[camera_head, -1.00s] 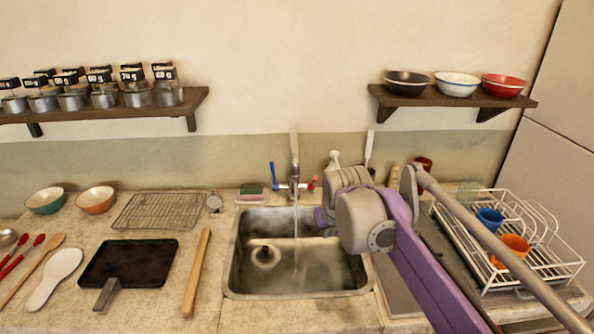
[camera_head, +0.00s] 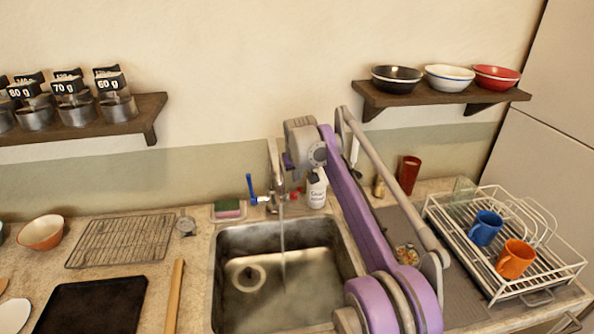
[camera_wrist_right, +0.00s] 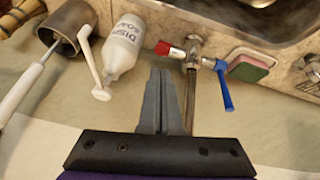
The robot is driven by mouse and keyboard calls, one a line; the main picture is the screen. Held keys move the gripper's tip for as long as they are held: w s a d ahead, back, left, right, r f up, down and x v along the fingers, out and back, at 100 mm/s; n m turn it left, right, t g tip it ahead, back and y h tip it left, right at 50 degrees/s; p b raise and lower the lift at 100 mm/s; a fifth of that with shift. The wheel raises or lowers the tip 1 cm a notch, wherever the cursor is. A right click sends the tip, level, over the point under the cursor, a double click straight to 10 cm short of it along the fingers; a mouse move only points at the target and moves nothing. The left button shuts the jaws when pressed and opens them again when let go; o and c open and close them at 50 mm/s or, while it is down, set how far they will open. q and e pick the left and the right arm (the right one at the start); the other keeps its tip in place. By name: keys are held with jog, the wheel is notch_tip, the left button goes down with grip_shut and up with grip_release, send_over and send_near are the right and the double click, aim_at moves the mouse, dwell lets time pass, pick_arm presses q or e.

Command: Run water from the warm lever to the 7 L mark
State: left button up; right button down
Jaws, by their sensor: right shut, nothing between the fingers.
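The tap (camera_head: 274,160) stands behind the steel sink (camera_head: 216,285), and a thin stream of water (camera_head: 283,250) falls from it into the basin. I cannot make out a 7 L mark or read the water level. The red warm lever (camera_wrist_right: 168,48) shows in the right wrist view, on the opposite side of the tap from the blue lever (camera_wrist_right: 225,85). The blue lever also shows in the head view (camera_head: 251,188). My right gripper (camera_wrist_right: 163,75) is shut and empty, its tips beside the tap and close to the red lever, apparently not gripping it. My left gripper is not in view.
A white soap bottle (camera_head: 316,190) stands right of the tap, close to my right gripper. A sponge (camera_head: 228,208) lies left of it. A dish rack (camera_head: 500,285) with a blue mug (camera_head: 486,228) and an orange mug (camera_head: 515,259) stands at the right. Shelves hang above.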

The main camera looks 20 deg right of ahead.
jog(key=shift+x, duration=1.95)
jog(key=shift+s, duration=0.2)
jog(key=shift+s+a+f+t+b, duration=0.2)
jog(key=shift+s+f+t+b, duration=0.1)
jog(key=shift+s+f+b, duration=0.2)
jog(key=shift+s+a+f+t+b, duration=0.2)
jog(key=shift+s+f+t+b, duration=0.15)
jog(key=shift+s+f, duration=0.25)
jog(key=shift+s+r, duration=0.1)
jog(key=shift+r, duration=0.05)
